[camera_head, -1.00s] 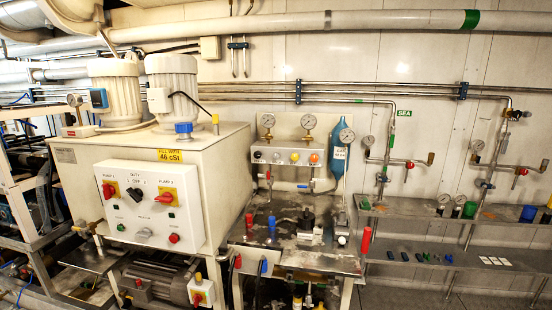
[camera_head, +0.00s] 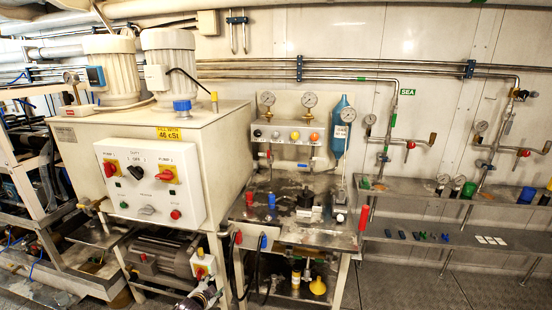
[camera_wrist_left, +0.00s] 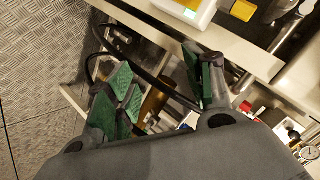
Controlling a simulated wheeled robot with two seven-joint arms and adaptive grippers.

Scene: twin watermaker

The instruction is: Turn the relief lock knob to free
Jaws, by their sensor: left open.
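A grey block (camera_head: 287,139) below two round gauges carries a row of small knobs, among them a white one (camera_head: 295,135) and an orange one (camera_head: 314,137). I cannot tell which knob is the relief lock knob; no label is readable. My left gripper (camera_head: 207,294) is at the bottom edge of the head view, low in front of the bench and well below that row. In the left wrist view my left gripper (camera_wrist_left: 165,80) has its green-padded fingers apart, with nothing between them. My right gripper is not in view.
A white control box (camera_head: 150,185) with red switches is on the tank at left. The steel bench (camera_head: 300,232) carries blue, red and black parts. A blue cylinder (camera_head: 342,130) stands right of the gauges. Shelves (camera_head: 450,240) line the right wall. The floor at lower right is clear.

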